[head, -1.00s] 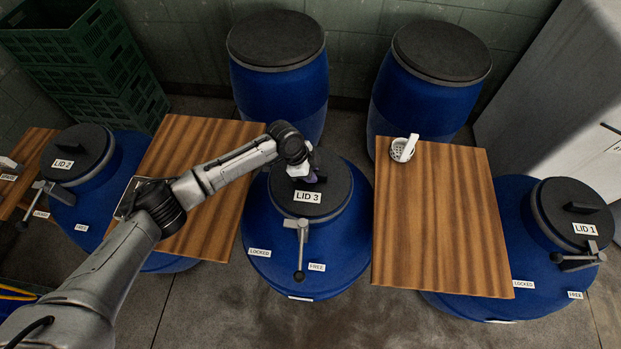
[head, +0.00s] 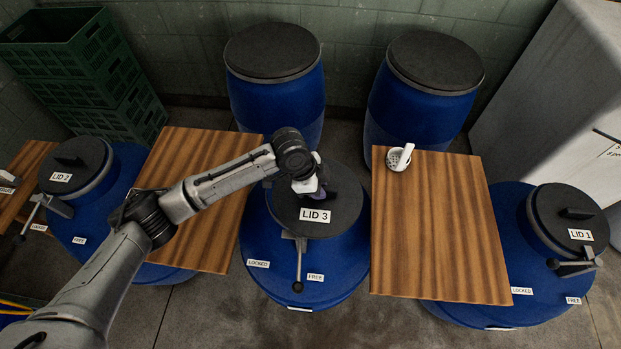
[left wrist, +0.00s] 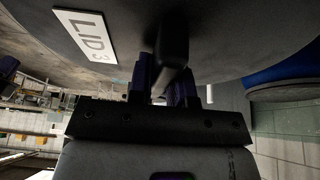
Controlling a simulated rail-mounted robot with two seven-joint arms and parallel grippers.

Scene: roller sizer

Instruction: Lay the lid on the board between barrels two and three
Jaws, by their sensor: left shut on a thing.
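The round black lid marked LID 3 (head: 338,222) is in the head view, over the blue barrel three (head: 335,268). It looks raised a little off the barrel. My left gripper (head: 316,186) is shut on the lid's handle; in the left wrist view the fingers (left wrist: 165,78) grip the dark handle (left wrist: 173,45), with the LID 3 label beside it. The wooden board (head: 213,225) between barrels two and three lies left of the lid; my left arm crosses above it. Barrel two (head: 108,215), under LID 2 (head: 77,160), stands farther left. My right gripper is out of view.
A second wooden board (head: 435,230) to the right holds a small white strainer-like item (head: 398,158). Barrel one (head: 505,255) with LID 1 (head: 575,215) is at far right. Two closed blue barrels stand behind. Green crates (head: 75,60) are stacked at the back left.

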